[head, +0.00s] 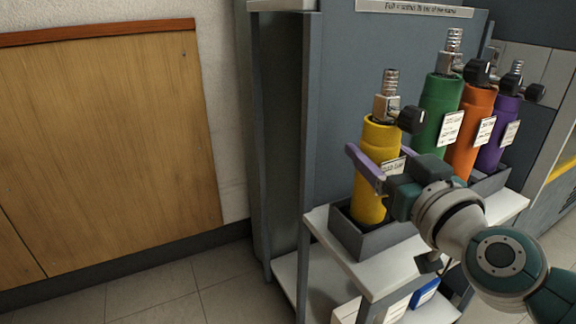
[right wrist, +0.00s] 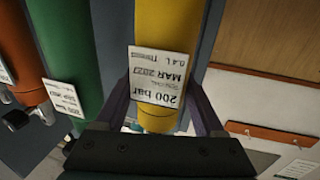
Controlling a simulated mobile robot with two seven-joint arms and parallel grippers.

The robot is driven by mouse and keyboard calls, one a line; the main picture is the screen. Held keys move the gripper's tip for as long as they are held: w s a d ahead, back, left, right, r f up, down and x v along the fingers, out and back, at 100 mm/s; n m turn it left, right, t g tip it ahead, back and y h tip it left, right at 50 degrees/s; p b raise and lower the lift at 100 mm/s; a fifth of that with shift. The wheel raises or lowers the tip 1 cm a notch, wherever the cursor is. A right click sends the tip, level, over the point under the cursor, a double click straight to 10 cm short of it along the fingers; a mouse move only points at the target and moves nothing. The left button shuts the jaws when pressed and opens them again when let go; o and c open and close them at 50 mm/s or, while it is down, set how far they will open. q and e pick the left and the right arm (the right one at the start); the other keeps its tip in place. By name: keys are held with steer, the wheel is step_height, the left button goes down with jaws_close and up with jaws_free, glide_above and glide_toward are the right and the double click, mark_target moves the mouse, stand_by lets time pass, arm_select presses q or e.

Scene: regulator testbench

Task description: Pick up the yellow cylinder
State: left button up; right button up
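The yellow cylinder (head: 376,150) stands upright in a grey holder tray (head: 350,238) on a white shelf, with a metal valve and black knob on top. A white label reading 200 bar faces my right gripper. My right gripper (head: 378,152) is at the cylinder's upper body, with one purple finger across its left side and the other mostly hidden. In the right wrist view, the open fingers (right wrist: 158,88) stand one on each side of the yellow cylinder (right wrist: 160,25). Contact cannot be told. My left gripper is out of view.
A green cylinder (head: 437,108), an orange cylinder (head: 471,130) and a purple cylinder (head: 497,135) stand in a row right of the yellow one. The white shelf (head: 393,262) runs beneath. A grey panel (head: 345,60) stands behind. The floor at left is clear.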

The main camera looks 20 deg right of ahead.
jaws_close()
steer(key=shift+r, duration=0.15)
stand_by(0.4)
step_height(320, 180, up, 20)
steer(key=p, duration=1.6)
